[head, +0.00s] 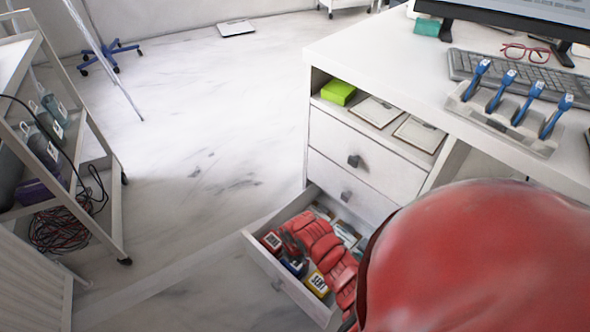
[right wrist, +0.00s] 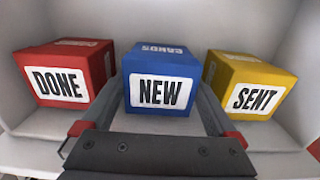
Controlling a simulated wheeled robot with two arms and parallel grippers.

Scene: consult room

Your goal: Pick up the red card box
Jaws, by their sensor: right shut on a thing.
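The red card box (head: 271,241), labelled DONE, sits in the open bottom drawer; in the right wrist view the red box (right wrist: 62,78) is on the left. My right gripper (head: 293,259) reaches down into the drawer. Its fingers are shut on the blue card box (right wrist: 160,85), labelled NEW, in the middle of the right wrist view. The red box is beside the left finger, outside the grip. The yellow card box (right wrist: 250,85), labelled SENT, is on the right, also outside the grip. My left gripper is out of view.
The drawer's front wall (head: 285,283) and sides surround the boxes closely. The desk (head: 390,60) stands above with a keyboard (head: 515,78), red glasses (head: 526,53) and several blue-topped items in a tray. A cart (head: 60,150) with cables stands at left. The floor between is clear.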

